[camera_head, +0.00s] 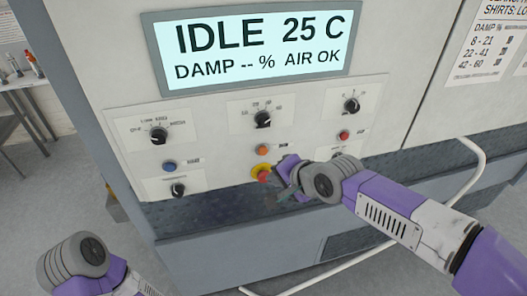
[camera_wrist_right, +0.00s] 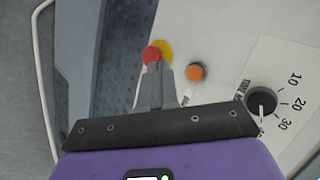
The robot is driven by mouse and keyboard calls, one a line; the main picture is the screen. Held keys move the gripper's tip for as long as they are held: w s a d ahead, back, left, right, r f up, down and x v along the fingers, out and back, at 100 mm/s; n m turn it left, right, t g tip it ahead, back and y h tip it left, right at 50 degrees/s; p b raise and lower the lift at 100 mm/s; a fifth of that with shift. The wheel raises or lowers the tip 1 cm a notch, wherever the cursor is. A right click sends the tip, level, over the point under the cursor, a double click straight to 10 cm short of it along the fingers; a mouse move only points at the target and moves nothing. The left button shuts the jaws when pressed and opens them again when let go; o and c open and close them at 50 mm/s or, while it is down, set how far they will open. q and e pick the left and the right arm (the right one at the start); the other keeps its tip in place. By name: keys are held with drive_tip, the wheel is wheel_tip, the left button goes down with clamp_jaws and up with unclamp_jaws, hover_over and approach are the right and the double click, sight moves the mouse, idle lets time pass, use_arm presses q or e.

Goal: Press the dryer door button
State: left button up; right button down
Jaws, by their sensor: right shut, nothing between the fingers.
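The machine's front panel (camera_head: 222,181) fills the middle of the head view. It carries a blue button (camera_head: 169,167), an orange button (camera_head: 262,149), a red button (camera_head: 344,134) and a red mushroom button (camera_head: 262,173) on a yellow base. The small labels are too blurred to tell which is the door button. My right gripper (camera_head: 277,180) is shut and empty, just right of the mushroom button. In the right wrist view its fingertips (camera_wrist_right: 157,66) overlap the mushroom button (camera_wrist_right: 151,55); contact cannot be told. The orange button (camera_wrist_right: 195,72) is right of the fingers. My left gripper is out of view.
A lit display (camera_head: 255,48) reads IDLE 25 C. Several black knobs, including one at centre (camera_head: 263,119), sit among the buttons. A pale curved rail (camera_head: 478,160) stands out at the right. A table (camera_head: 17,84) is at the far left.

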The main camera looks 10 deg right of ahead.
sight(263, 151)
drive_tip(key=w, duration=0.6)
drive_tip(key=shift+w+a, duration=0.15)
drive_tip(key=shift+w, duration=0.1)
idle(1.8)
drive_tip(key=shift+w, duration=0.35)
drive_tip(key=shift+w, duration=0.45)
idle(0.7)
drive_tip(key=shift+s, duration=0.9)
